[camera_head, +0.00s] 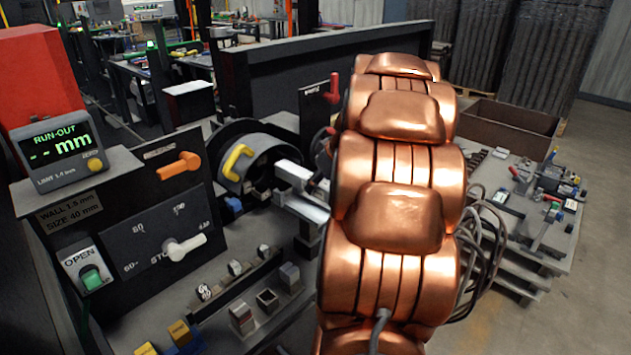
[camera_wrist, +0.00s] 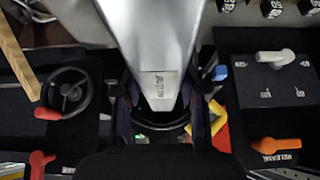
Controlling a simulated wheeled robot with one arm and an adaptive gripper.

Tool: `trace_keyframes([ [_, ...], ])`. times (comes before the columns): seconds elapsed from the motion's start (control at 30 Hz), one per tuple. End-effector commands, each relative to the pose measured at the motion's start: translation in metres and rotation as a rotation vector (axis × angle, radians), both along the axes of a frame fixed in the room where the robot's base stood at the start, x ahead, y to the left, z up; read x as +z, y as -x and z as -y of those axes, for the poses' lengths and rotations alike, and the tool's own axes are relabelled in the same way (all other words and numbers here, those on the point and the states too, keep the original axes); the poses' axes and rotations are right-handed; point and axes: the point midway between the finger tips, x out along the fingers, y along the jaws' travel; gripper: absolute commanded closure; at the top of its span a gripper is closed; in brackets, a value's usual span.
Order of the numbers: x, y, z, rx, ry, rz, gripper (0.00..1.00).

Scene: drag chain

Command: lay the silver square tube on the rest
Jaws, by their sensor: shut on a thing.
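The silver square tube (camera_wrist: 158,38) is large in the wrist view, running from the top edge down to the middle, with a dark marking on its near part. My gripper (camera_wrist: 163,112) has dark fingers on both sides of the tube and is shut on it. In the head view a silver square-ended piece (camera_head: 292,172), seemingly the tube, stands in front of the round dark chuck (camera_head: 262,160). Whether they touch cannot be told. My copper arm hides my gripper in the head view. I cannot make out the rest clearly.
A panel with a dial (camera_head: 165,240) and orange lever (camera_head: 180,166) stands left of the chuck, beside a run-out display (camera_head: 55,145). Short tube samples (camera_head: 267,299) lie below. A handwheel (camera_wrist: 68,93) is at the wrist view's left. A cluttered pallet table (camera_head: 540,205) stands right.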

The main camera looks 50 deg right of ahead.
Motion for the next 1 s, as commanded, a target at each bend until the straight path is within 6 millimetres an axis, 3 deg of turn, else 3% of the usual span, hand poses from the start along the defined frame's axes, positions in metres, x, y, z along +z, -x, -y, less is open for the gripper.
trace_keyframes([
  [0.3, -0.001, 0.002, 0.001, -0.002, 0.002, 0.004, 1.00],
  [1.0, -0.023, -0.037, 0.000, 0.003, -0.001, 0.000, 1.00],
])
